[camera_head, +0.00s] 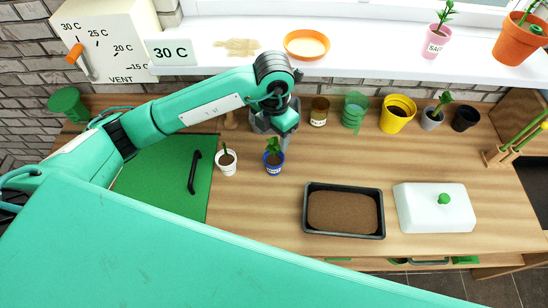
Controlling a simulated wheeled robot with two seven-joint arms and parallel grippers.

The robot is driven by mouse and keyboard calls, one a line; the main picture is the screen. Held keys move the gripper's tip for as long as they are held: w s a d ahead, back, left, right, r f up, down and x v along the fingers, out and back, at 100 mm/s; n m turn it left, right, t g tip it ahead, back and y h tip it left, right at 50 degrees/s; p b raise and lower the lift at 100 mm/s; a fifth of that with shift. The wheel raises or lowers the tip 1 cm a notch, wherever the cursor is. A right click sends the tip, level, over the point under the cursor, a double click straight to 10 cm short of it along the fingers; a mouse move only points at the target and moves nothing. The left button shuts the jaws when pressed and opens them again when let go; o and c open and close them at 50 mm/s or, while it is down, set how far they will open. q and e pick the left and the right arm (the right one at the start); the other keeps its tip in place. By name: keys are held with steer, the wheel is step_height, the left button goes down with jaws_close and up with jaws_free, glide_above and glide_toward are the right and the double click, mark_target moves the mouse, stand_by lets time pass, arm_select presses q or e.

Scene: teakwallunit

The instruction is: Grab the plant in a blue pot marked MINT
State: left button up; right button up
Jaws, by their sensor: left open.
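The blue pot (274,168) with a small green plant (273,146) stands upright on the wooden worktop, left of the middle. A pale label shows low on its front, too small to read. My left gripper (272,127) is open, just above and behind the plant in the picture. The arm's wrist hides part of its fingers, and I see nothing between them. I cannot tell whether the fingers touch the leaves. My right gripper is out of view.
A white pot (226,167) with a seedling stands close left of the blue pot. A green board with a black handle (195,172) lies further left. A soil tray (312,230) and a white lidded box (418,221) are at the right. Several pots, including a yellow one (395,121), line the back.

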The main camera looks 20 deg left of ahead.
mark_target(272, 157)
arm_select(q)
steer(key=shift+f, duration=0.45)
steer(key=f+p, duration=0.1)
steer(key=f, duration=0.1)
steer(key=f+p, duration=0.2)
steer(key=shift+s+a, duration=0.15)
steer(key=shift+a, duration=0.05)
steer(key=shift+f, duration=0.5)
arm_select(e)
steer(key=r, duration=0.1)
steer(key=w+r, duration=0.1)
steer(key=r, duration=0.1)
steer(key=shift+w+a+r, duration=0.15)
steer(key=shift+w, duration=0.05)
arm_select(q)
jaws_close()
